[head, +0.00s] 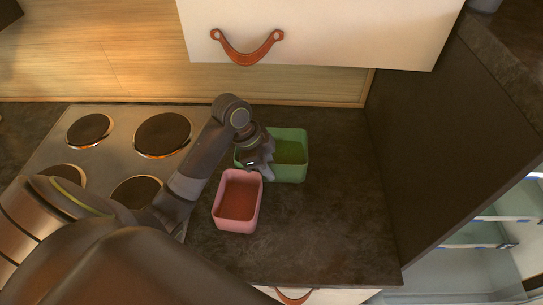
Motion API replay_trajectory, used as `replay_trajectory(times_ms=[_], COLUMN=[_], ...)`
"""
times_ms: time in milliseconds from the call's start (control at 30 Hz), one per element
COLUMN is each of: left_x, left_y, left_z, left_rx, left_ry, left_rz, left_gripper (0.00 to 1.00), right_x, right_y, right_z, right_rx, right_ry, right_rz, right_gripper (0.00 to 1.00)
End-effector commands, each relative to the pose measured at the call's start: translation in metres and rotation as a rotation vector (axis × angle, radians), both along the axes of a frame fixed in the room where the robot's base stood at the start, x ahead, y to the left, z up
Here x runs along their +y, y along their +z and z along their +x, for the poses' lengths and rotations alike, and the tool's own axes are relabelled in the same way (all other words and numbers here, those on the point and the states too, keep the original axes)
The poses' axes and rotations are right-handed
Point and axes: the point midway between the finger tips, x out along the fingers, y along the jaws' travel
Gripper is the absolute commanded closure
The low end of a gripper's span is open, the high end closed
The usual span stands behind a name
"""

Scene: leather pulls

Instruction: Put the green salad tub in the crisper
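The green salad tub (292,172) stands upright on the dark countertop, behind and to the right of a pink tub. My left gripper (262,163) is over the green tub's left side, pointing down and hiding part of its left wall and rim. I cannot tell whether its fingers are open or shut, or whether they touch the rim. My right gripper is out of view. At the lower right, an open fridge shows pale shelves or clear bins (470,236); I cannot tell which of them is the crisper.
The pink tub (237,222) stands close to my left gripper. A hob (100,150) with several plates is at left. A tall dark panel (455,130) separates counter from fridge. A white cabinet (320,30) with a leather pull overhangs the back. The counter (330,235) is clear at front right.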

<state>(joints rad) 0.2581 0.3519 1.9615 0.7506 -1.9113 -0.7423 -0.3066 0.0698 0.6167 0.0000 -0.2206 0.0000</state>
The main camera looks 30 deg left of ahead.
Motion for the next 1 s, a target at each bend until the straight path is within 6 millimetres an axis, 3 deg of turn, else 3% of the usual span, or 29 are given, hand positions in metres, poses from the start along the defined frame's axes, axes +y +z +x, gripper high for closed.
replay_trajectory(times_ms=[200, 467, 700, 1000], left_x=[-0.010, -0.011, -0.011, -0.011], left_y=[-0.026, -0.030, -0.030, -0.029], left_z=[0.004, 0.005, 0.005, 0.006], left_rx=[0.003, 0.000, 0.000, -0.002], left_ry=[0.001, 0.000, 0.000, 0.000], left_rz=[-0.002, -0.001, -0.001, 0.000], left_gripper=[0.72, 0.72, 0.99, 1.00], right_x=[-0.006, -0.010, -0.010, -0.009], right_y=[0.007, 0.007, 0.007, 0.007], right_z=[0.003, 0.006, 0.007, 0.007], right_rx=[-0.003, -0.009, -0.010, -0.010], right_ry=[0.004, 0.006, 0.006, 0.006], right_rz=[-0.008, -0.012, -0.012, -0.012], right_gripper=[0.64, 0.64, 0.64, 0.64])
